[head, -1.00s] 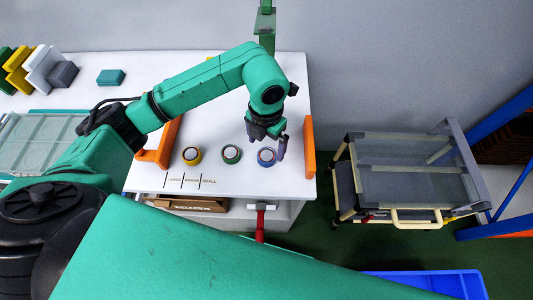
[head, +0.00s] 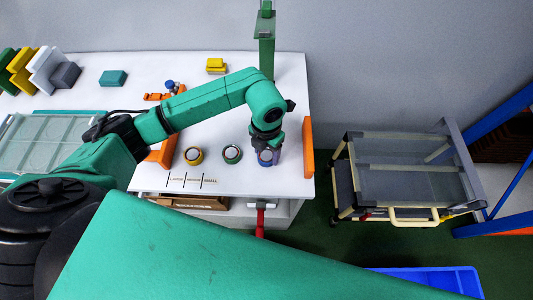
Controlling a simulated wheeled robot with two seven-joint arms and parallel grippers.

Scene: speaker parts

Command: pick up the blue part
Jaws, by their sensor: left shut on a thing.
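The blue part (head: 265,163) is a small ring with a pale centre at the right end of a row of similar rings on the white table. My left gripper (head: 267,150) comes down over it from above, its fingers at the ring, and is shut on it. The gripper partly covers the ring's far side. I cannot tell whether the ring is lifted off the table. My right gripper is not in view.
An orange block (head: 308,146) edges the table's right side. Yellow blocks (head: 215,66) and a teal block (head: 112,77) lie farther back. A grey cart (head: 405,180) stands right of the table.

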